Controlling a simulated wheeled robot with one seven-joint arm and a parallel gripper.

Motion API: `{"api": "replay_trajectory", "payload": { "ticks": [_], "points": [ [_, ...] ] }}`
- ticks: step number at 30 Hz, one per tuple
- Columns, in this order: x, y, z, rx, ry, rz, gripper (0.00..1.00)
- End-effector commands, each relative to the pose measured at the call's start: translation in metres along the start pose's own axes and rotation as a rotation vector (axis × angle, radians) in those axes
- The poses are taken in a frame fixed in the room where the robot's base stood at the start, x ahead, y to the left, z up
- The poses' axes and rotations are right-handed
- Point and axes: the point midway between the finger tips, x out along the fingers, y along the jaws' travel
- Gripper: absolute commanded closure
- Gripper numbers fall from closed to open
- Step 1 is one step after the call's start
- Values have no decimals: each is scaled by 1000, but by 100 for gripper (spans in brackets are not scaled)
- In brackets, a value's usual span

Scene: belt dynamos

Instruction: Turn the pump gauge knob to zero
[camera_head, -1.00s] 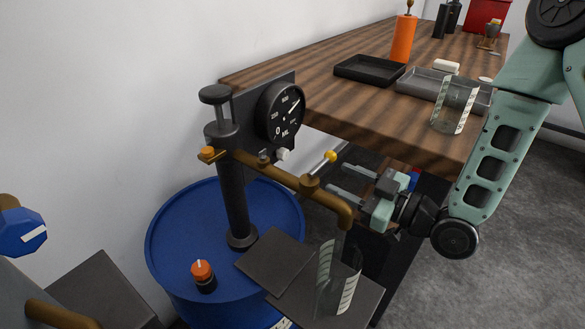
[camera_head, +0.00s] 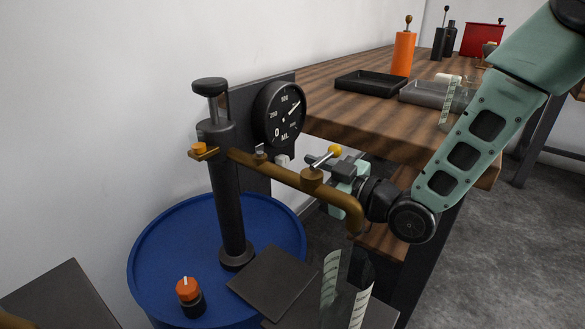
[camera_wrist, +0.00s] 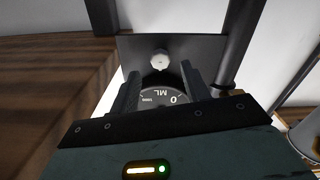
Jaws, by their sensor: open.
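The pump's round black gauge (camera_head: 279,115) faces right on a dark plate, with its pale needle pointing to the upper right, away from the 0. The small white knob (camera_head: 282,159) sits just below the dial, partly hidden by the brass pipe. In the wrist view the knob (camera_wrist: 160,60) shows beyond the fingertips, roughly centred between them, with the dial (camera_wrist: 162,97) upside down and partly covered. My gripper (camera_head: 322,161) is open and empty, right of the knob and apart from it, partly behind the yellow-tipped lever. It also shows in the wrist view (camera_wrist: 161,78).
The brass spout pipe (camera_head: 265,172) and yellow-tipped lever (camera_head: 322,160) run close to my gripper. The wooden table (camera_head: 380,127) edge is behind it. A blue drum (camera_head: 150,250) stands below, and a clear measuring beaker (camera_head: 345,280) stands under the spout.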

Motion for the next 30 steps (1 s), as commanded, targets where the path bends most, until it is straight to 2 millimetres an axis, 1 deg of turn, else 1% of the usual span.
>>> {"api": "replay_trajectory", "payload": {
  "ticks": [1,3,6,9,19,20,21,23,24,30],
  "points": [
    [9,-1,0,0,3,-2,53],
    [20,-1,0,0,2,-1,53],
    [30,0,0,0,1,-1,53],
    [37,0,0,-1,0,-1,53],
    [40,0,0,0,0,0,53],
    [40,0,0,0,0,0,59],
    [40,0,0,0,0,0,70],
    [40,0,0,0,0,0,87],
    [40,0,0,0,0,0,98],
    [40,0,0,4,0,0,98]
  ]
}}
